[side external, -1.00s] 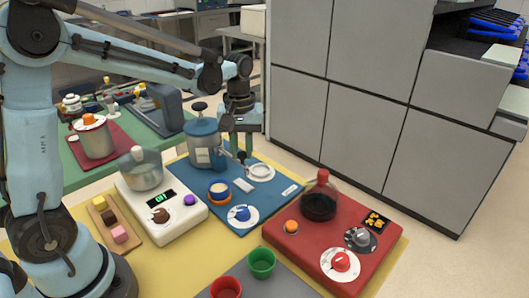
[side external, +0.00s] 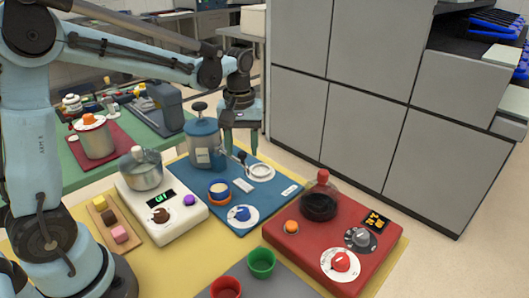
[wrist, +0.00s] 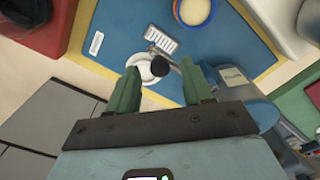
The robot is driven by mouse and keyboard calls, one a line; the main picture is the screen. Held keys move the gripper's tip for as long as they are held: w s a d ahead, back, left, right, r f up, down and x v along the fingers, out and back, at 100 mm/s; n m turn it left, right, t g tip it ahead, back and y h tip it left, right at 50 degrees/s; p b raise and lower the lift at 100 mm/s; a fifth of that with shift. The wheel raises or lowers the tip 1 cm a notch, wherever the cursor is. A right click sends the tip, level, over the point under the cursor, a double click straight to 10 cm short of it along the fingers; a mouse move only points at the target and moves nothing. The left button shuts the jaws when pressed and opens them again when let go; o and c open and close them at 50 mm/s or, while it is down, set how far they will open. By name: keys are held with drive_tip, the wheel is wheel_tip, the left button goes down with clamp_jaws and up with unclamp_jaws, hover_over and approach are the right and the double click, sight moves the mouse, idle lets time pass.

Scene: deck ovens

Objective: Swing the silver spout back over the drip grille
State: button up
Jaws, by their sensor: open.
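The silver spout (side external: 236,157) juts from the lower side of the blue-lidded urn (side external: 203,143) on the blue mat. The pale drip grille (side external: 243,184) lies on the mat in front, to one side of the spout's end. In the side view my gripper (side external: 242,150) hangs just behind the spout; contact is unclear.
A cup in an orange ring (side external: 219,190) and a blue knob dial (side external: 241,214) sit on the mat's front. A white scale (side external: 165,205) with a pot stands left, a red unit (side external: 337,240) with a dark flask right. Grey cabinets (side external: 390,110) stand behind.

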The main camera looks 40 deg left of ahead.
wheel_tip(320, 180, up, 11)
idle(0.4)
drive_tip(key=shift+r, duration=0.1)
drive_tip(key=s+d+f+m+t, duration=0.4)
drive_tip(key=s+f+m+t, duration=0.3)
drive_tip(key=s, duration=0.4)
drive_tip(key=shift+s+f+m, duration=0.15)
drive_tip(key=shift+f+m, duration=0.55)
drive_tip(key=shift+m, duration=0.3)
